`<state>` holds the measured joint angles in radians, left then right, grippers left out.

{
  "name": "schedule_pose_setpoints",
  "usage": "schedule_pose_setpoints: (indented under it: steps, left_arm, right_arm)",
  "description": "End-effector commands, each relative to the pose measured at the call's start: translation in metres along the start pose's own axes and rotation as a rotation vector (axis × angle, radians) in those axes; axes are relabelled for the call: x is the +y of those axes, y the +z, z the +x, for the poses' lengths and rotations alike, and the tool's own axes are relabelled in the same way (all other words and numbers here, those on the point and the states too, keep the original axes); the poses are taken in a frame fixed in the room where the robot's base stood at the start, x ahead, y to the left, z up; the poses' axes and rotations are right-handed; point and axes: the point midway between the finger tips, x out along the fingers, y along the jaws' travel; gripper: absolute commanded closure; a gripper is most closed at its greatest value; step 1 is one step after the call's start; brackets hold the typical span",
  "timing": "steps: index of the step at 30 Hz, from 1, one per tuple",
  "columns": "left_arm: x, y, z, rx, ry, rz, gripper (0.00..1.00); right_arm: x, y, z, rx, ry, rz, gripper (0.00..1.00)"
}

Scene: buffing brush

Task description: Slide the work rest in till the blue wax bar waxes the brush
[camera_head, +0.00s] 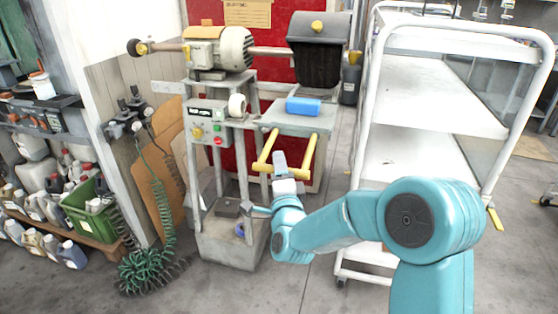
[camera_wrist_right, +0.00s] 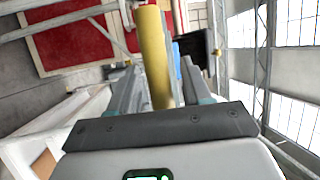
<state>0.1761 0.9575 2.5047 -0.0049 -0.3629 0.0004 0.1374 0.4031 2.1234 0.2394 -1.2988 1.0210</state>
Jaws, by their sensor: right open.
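The grey work rest (camera_head: 298,123) stands out in front of the buffing machine, with a yellow U-shaped handle (camera_head: 309,155) toward me. The blue wax bar (camera_head: 303,106) lies on top of the rest, apart from the dark brush (camera_head: 318,68) under its grey hood above and behind. My right gripper (camera_head: 281,165) is at the handle's crossbar, open. In the right wrist view the yellow handle (camera_wrist_right: 154,55) runs between the two open fingers; contact cannot be told. A strip of the blue bar (camera_wrist_right: 176,58) shows beyond. My left gripper is out of view.
A white shelf trolley (camera_head: 420,95) stands close on the right, beside my right arm. A control box (camera_head: 207,130) with buttons is left of the rest. A green coiled hose (camera_head: 150,265) and shelves of bottles are at the left. Some floor in front is clear.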

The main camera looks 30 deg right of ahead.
Motion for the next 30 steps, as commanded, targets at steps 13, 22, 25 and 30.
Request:
schedule_pose_setpoints:
  steps: [13, 22, 25, 30]
  left_arm:
    - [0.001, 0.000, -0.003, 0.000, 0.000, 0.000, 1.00]
    - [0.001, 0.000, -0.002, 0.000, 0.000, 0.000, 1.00]
    - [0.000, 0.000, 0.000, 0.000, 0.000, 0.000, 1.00]
    - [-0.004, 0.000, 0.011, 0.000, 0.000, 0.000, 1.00]
  right_arm:
    - [0.000, 0.000, 0.013, -0.001, 0.000, 0.000, 0.55]
    - [0.000, 0.000, 0.013, 0.000, 0.000, 0.000, 1.00]
    - [0.002, -0.001, 0.016, 0.001, 0.000, 0.000, 1.00]
    - [0.007, -0.008, 0.030, 0.003, -0.003, 0.000, 1.00]
